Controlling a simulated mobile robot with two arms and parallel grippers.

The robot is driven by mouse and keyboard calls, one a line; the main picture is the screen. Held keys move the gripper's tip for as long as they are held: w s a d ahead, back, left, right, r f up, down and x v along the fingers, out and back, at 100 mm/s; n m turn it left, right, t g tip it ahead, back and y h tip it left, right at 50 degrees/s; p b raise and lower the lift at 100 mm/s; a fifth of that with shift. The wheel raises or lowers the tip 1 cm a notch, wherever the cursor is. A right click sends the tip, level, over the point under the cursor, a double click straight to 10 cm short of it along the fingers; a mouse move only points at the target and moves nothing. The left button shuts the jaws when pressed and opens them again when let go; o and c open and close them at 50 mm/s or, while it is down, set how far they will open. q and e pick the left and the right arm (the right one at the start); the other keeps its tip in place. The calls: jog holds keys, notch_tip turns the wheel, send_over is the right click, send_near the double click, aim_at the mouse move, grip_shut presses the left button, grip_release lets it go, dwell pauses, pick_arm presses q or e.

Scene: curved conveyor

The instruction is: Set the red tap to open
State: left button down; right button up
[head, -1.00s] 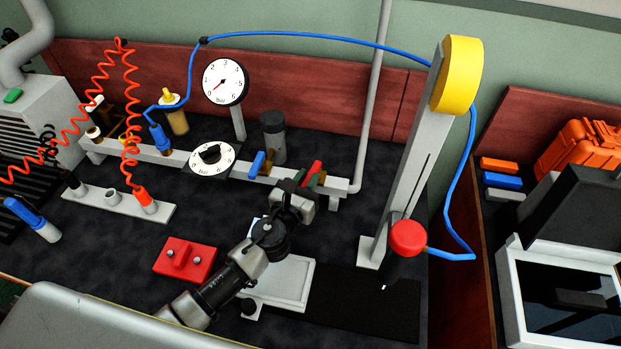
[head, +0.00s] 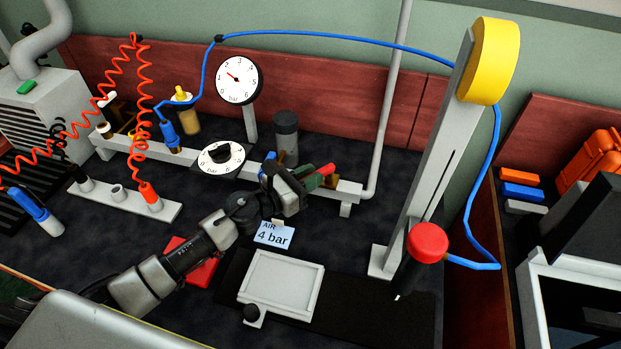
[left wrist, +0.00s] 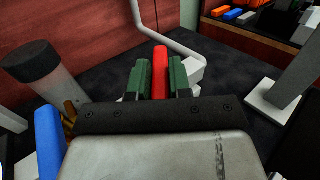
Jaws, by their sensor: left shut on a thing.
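The red tap (head: 327,170) is at the right end of the grey pipe rail (head: 349,186) at the back of the bench, beside a brass fitting. In the left wrist view its red handle (left wrist: 160,70) stands between two green finger pads. My left gripper (head: 316,179) is shut on this handle, with a pad on each side. The gripper hides the handle's lower part. The blue tap (left wrist: 47,140) is left of the gripper in the wrist view, mostly hidden in the head view. My right gripper is not in view.
A dark cylinder (head: 286,138) stands close behind the gripper. A round gauge (head: 233,80) has its needle pointing up and left. A card (head: 275,234) reads "AIR 4 bar". A white tray (head: 259,302) and a tall stand (head: 405,229) are in front and right.

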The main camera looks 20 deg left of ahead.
pick_arm(q)
jog(key=c, duration=1)
grip_release()
jog(key=shift+c, duration=0.2)
jog(key=b+v, duration=0.3)
jog(key=v, duration=0.7)
jog(key=shift+s+a, duration=0.25)
jog(key=shift+s, duration=0.1)
jog(key=shift+c, duration=0.3)
